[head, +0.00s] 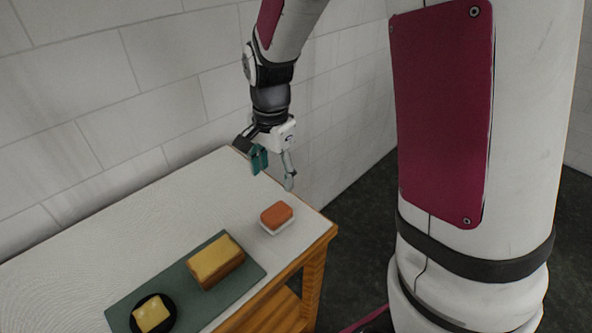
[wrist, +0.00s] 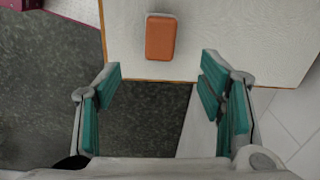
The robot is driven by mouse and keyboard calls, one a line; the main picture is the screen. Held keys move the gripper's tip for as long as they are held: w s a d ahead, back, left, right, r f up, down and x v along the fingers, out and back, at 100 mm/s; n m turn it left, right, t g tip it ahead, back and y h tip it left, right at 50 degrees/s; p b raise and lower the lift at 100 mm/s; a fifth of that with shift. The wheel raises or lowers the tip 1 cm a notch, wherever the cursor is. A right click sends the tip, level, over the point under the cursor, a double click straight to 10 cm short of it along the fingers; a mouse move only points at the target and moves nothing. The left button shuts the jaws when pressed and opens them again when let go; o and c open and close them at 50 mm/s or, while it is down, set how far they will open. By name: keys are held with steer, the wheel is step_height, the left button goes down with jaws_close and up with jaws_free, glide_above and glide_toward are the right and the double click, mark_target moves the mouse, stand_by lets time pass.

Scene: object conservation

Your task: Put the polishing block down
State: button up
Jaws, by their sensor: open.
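The likely polishing block, a small block with an orange top and white lower part (head: 276,217), rests flat on the white table near its right end. In the wrist view its orange top (wrist: 160,38) shows beyond the fingertips, close to the table edge. My gripper (head: 274,171) is open and empty, raised above the table's far right corner area, apart from the block. In the wrist view my gripper (wrist: 161,84) has its teal-padded fingers spread wide, with dark floor seen between them.
A green mat (head: 127,306) lies on the white table (head: 165,215). It bears a yellow-topped brown block (head: 216,262) and a dark round dish (head: 135,322) holding a yellow piece (head: 152,313). Bare tabletop lies left of the orange block. A tiled wall stands behind.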

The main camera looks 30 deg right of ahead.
steer(key=s+r+n+t, duration=0.5)
steer(key=s+r+n, duration=0.8)
steer(key=s+r, duration=0.4)
steer(key=shift+s+r+n, duration=0.2)
steer(key=shift+s+n, duration=0.1)
steer(key=shift+s, duration=0.5)
steer(key=shift+d, duration=0.1)
steer(key=shift+w+f+b, duration=0.55)
steer(key=shift+w, duration=0.05)
steer(key=shift+o, duration=0.4)
steer(key=shift+w, duration=0.1)
